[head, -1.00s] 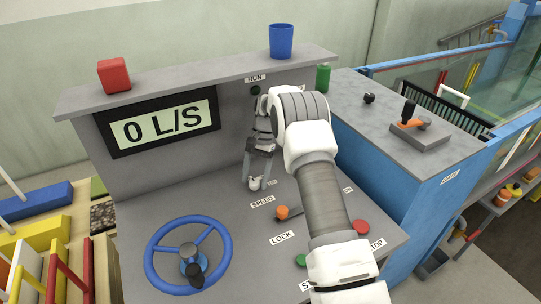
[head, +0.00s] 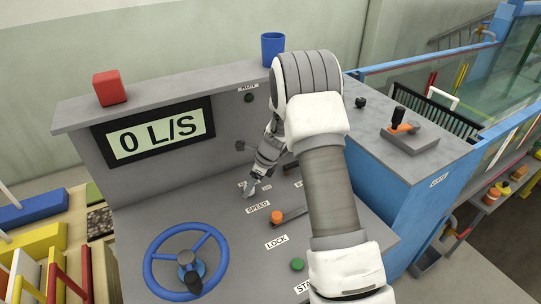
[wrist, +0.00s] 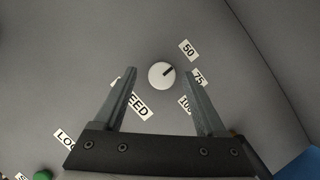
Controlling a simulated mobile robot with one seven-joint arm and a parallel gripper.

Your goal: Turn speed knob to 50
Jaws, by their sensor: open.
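The speed knob (wrist: 160,79) is a white round dial with a dark pointer line. In the wrist view the line points up and right, between the 50 label (wrist: 188,50) and the 75 label (wrist: 199,78), closer to 50. My gripper (wrist: 161,73) is open, with one fingertip on each side of the knob and a gap to both. In the head view my gripper (head: 249,188) is down at the panel behind the SPEED label (head: 258,207); it mostly hides the knob there. The display (head: 160,136) reads 0 L/S.
A blue handwheel (head: 187,258), an orange-knobbed lock lever (head: 277,216) and a green button (head: 297,265) lie on the panel nearby. A red block (head: 109,88) and a blue cup (head: 272,49) stand on the top ledge. My arm covers the panel's right side.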

